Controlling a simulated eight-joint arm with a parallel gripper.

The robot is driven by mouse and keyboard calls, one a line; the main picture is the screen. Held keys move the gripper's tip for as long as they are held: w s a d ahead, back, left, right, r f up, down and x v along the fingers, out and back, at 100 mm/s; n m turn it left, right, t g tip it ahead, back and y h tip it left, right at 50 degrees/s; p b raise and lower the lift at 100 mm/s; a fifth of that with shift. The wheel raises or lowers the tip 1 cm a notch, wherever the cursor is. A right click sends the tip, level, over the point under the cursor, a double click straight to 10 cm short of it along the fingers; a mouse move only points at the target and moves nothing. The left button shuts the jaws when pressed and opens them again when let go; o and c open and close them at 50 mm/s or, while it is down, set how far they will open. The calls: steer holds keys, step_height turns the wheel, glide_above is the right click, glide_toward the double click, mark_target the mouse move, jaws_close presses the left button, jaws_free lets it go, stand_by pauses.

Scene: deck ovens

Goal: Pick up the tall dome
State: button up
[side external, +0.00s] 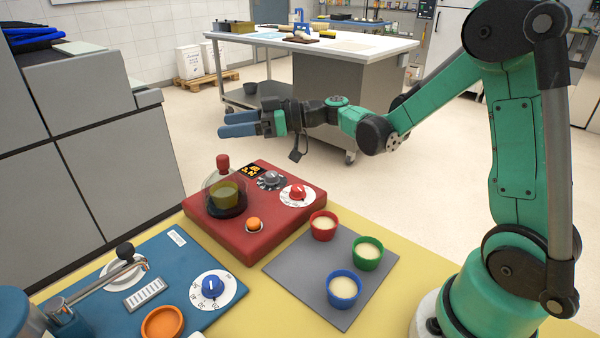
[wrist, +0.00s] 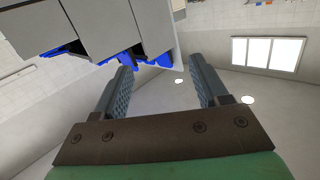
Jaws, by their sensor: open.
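The tall dome (side external: 212,187) is a clear cover with a red knob on top. It stands on the left part of the red panel (side external: 262,239), over or against a dark round base with an olive-green cup (side external: 226,197); I cannot tell whether it fully covers the cup. My gripper (side external: 238,124) is in the air above and behind the red panel, pointing left, well apart from the dome. In the wrist view its two blue-grey fingers (wrist: 165,88) are spread with nothing between them. The dome is not in the wrist view.
A grey mat (side external: 300,268) holds a red, a green and a blue cup. The red panel also bears two dials and an orange knob (side external: 254,224). A blue panel (side external: 190,252) with a lever lies at front left. Grey cabinets (side external: 115,165) stand at left.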

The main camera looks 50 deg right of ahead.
steer(key=t+y, duration=0.1)
glide_toward(215, 172)
steer(key=shift+n, duration=0.3)
steer(key=w+a+r, duration=0.2)
steer(key=w+a, duration=0.1)
steer(key=shift+w+a+r, duration=0.1)
steer(key=shift+w+r, duration=0.05)
steer(key=shift+r, duration=0.1)
steer(key=shift+w+a+f, duration=0.1)
steer(key=shift+w+a, duration=0.15)
steer(key=x, duration=0.4)
steer(key=shift+w+a, duration=0.25)
steer(key=shift+a, duration=0.05)
jaws_close()
